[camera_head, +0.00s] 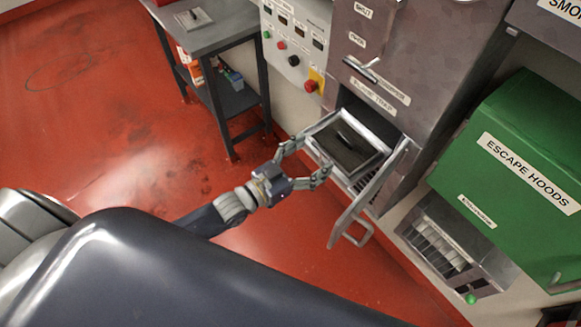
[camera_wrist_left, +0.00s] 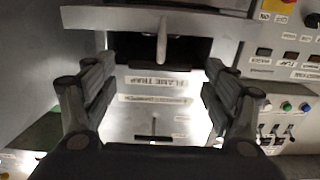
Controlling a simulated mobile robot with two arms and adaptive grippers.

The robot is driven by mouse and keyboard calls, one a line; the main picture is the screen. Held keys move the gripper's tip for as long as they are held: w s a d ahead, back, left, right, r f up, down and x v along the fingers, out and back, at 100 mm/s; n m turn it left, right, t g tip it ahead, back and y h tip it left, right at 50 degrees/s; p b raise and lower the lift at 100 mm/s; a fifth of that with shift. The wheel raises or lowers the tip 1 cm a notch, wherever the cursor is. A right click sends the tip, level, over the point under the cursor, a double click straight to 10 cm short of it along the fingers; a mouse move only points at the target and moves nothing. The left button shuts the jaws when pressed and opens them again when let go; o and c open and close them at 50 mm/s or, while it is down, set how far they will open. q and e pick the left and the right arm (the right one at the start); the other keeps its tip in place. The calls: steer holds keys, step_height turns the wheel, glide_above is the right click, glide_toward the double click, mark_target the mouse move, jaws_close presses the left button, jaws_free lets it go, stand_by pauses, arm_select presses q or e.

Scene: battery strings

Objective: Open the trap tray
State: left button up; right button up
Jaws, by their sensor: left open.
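The trap tray (camera_head: 374,164), a pale-rimmed tray with a dark inside, sticks out of the opening under the flame trap label on the steel cabinet. In the left wrist view my left gripper (camera_wrist_left: 155,72) is spread, and a pale plate with a small handle (camera_wrist_left: 162,40) shows between and beyond the fingers. My right gripper is not in view.
The steel cabinet (camera_head: 415,75) and a control panel (camera_head: 295,45) stand behind. A green escape hoods box (camera_head: 500,140) and a slotted steel unit (camera_head: 440,245) are to the right. A grey side table (camera_head: 225,25) stands at upper left. The red floor (camera_head: 100,110) is clear.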

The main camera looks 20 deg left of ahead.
arm_select(q)
steer(key=v, duration=0.8)
steer(key=shift+s, duration=0.2)
steer(key=shift+a, duration=0.1)
steer(key=s+a+f+n+g+y+b, duration=0.1)
steer(key=s+a+f+g+y, duration=0.15)
steer(key=f, duration=0.85)
steer(key=s+a+f+n+g+y+b, duration=0.15)
steer(key=a+f, duration=0.25)
steer(key=f, duration=0.6)
steer(key=s+a+f+g+y+b, duration=0.1)
steer(key=s+a+f+g+y, duration=0.15)
steer(key=f, duration=0.85)
steer(key=s+d+f+g+y+b, duration=0.1)
steer(key=s+f+g, duration=0.3)
steer(key=s+f, duration=0.6)
steer(key=s+d+f+n+g+y+b, duration=0.1)
steer(key=s+f+g, duration=0.3)
steer(key=s+f, duration=0.6)
steer(key=s+d, duration=0.1)
steer(key=s, duration=0.7)
steer(key=shift+f, duration=0.25)
steer(key=shift+w+y, duration=0.1)
steer(key=shift+y, duration=0.15)
